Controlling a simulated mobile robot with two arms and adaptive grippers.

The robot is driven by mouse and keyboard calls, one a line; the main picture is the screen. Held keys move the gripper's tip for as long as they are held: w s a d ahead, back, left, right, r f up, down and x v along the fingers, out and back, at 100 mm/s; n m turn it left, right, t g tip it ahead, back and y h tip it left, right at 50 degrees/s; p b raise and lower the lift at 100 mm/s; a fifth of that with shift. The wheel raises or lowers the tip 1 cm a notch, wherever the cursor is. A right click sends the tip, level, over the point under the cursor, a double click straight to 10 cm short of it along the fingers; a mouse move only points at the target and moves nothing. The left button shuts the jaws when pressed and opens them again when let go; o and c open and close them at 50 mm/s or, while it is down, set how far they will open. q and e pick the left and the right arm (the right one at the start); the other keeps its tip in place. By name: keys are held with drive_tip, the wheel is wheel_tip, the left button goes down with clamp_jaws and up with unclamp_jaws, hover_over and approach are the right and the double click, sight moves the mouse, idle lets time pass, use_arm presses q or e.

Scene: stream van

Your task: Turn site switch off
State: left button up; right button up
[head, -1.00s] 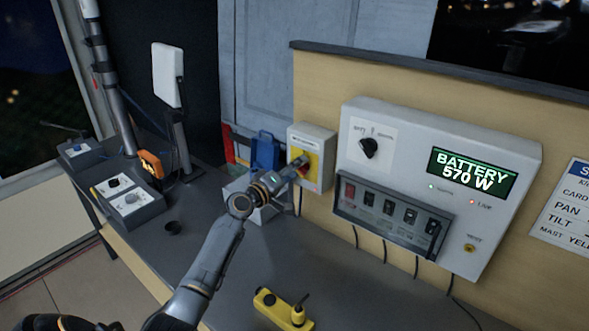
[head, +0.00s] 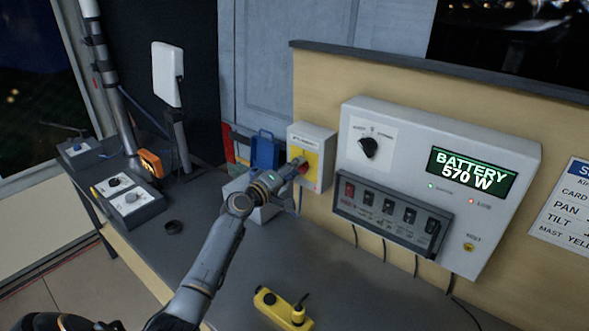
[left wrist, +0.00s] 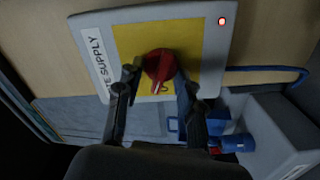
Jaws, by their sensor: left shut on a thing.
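The site switch is a white box (head: 325,142) with a yellow plate (head: 312,160) on the tan back wall. In the left wrist view the box (left wrist: 92,48) is labelled "…E SUPPLY", and a small red lamp (left wrist: 222,21) is lit in its corner. Its red rotary handle (left wrist: 158,65) sits on the yellow plate (left wrist: 208,42), with a pale mark near its lower edge. My left gripper (left wrist: 157,88) is shut on the handle, one finger on each side. In the head view the gripper (head: 291,171) partly hides the handle. My right gripper is out of view.
Right of the switch, a white panel (head: 400,135) reads "BATTERY 570 W", with a knob and a row of switches. A grey box with a blue connector (left wrist: 235,142) sits close below the gripper. A yellow pendant (head: 283,308) and control boxes (head: 128,198) stand on the dark bench.

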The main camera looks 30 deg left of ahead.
use_arm(q)
drive_tip(key=shift+f+n+p, duration=0.1)
drive_tip(key=shift+n+p, duration=0.3)
drive_tip(key=shift+n, duration=1.7)
drive_tip(key=o, duration=1.1)
drive_tip(key=shift+o, duration=0.2)
drive_tip(key=s+a, duration=0.1)
drive_tip(key=s, duration=1.1)
